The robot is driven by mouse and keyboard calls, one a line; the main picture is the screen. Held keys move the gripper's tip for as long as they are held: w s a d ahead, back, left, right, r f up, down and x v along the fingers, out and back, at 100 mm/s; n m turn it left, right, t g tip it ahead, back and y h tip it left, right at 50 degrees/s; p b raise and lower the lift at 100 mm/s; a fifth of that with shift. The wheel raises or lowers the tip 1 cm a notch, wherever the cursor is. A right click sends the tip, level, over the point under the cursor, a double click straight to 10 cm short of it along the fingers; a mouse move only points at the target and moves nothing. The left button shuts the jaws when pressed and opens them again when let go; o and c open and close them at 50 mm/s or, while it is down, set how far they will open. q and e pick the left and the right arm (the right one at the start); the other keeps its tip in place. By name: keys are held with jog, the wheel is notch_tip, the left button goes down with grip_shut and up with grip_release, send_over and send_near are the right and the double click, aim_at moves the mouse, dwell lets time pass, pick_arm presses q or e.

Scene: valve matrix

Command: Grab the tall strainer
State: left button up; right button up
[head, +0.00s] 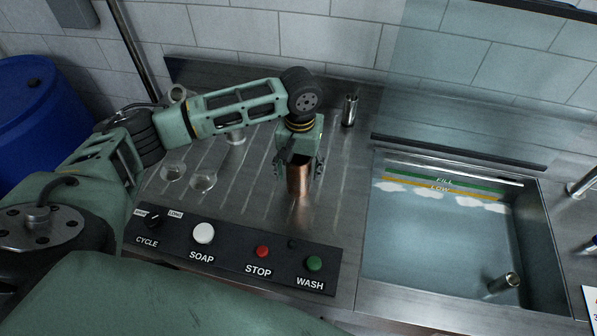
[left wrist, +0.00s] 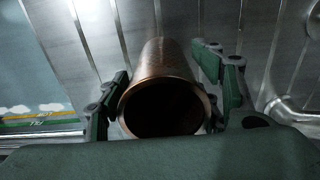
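A tall copper-coloured cylinder (head: 299,181), which may be the tall strainer, stands upright on the grooved steel drainboard. My left gripper (head: 299,172) points down over it, with one finger on each side. In the left wrist view the cylinder (left wrist: 163,80) shows its dark open mouth between the fingers (left wrist: 165,75). A gap shows beside the right finger, so the gripper looks open around it. My right gripper is in neither view.
A steel cylinder (head: 350,110) stands behind to the right, and another (head: 503,283) is in the water-filled sink (head: 548,240). A control panel (head: 232,248) with buttons lies in front. A blue barrel (head: 35,110) is far left.

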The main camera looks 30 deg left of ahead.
pick_arm(q)
jog(key=c, duration=0.9)
jog(key=shift+c, duration=0.2)
